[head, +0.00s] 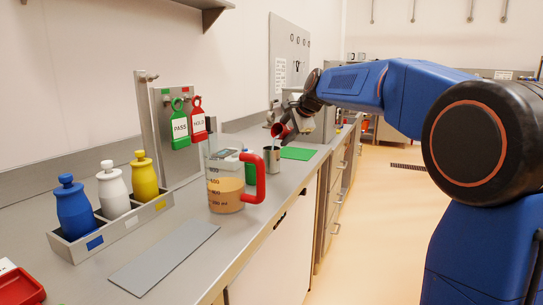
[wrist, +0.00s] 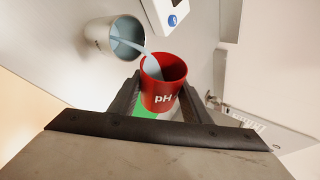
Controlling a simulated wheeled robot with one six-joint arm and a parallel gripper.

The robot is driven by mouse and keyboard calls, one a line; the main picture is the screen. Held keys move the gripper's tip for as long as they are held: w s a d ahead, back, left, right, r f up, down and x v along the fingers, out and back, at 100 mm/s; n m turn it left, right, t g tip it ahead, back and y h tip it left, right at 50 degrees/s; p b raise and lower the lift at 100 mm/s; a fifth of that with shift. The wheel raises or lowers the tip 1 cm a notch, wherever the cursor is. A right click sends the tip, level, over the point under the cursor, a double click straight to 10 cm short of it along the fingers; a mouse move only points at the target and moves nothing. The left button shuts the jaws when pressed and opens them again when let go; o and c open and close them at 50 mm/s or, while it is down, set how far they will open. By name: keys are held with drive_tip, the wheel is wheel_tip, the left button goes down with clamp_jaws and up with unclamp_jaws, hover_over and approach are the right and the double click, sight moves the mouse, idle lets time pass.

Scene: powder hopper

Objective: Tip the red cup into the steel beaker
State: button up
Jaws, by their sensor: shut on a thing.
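The red cup (head: 279,130), marked "pH" in the wrist view (wrist: 162,92), is tilted over the steel beaker (head: 272,157). My gripper (head: 290,122) is shut on the cup's sides, one finger on each side in the wrist view (wrist: 160,102). A pale blue-grey stream (wrist: 140,52) runs from the cup's lip into the open mouth of the beaker, which also shows in the wrist view (wrist: 93,37). Pale blue-grey contents show inside the beaker. The beaker stands upright on the counter, and the cup is apart from it.
A measuring jug (head: 226,185) with a red handle and orange-brown contents stands nearer on the counter. A green mat (head: 298,153) lies right of the beaker. A rack (head: 120,228) holds blue, white and yellow bottles. A grey mat (head: 165,258) lies bare in front.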

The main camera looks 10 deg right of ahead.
drive_tip(key=shift+s+a+r+n+t+h+p, duration=0.3)
drive_tip(key=shift+a+n+t+h, duration=0.2)
idle(0.9)
drive_tip(key=shift+s+a+r+n+t+h+p, duration=0.15)
drive_tip(key=shift+r+n+t+h+p, duration=0.2)
drive_tip(key=shift+h, duration=0.25)
idle(0.8)
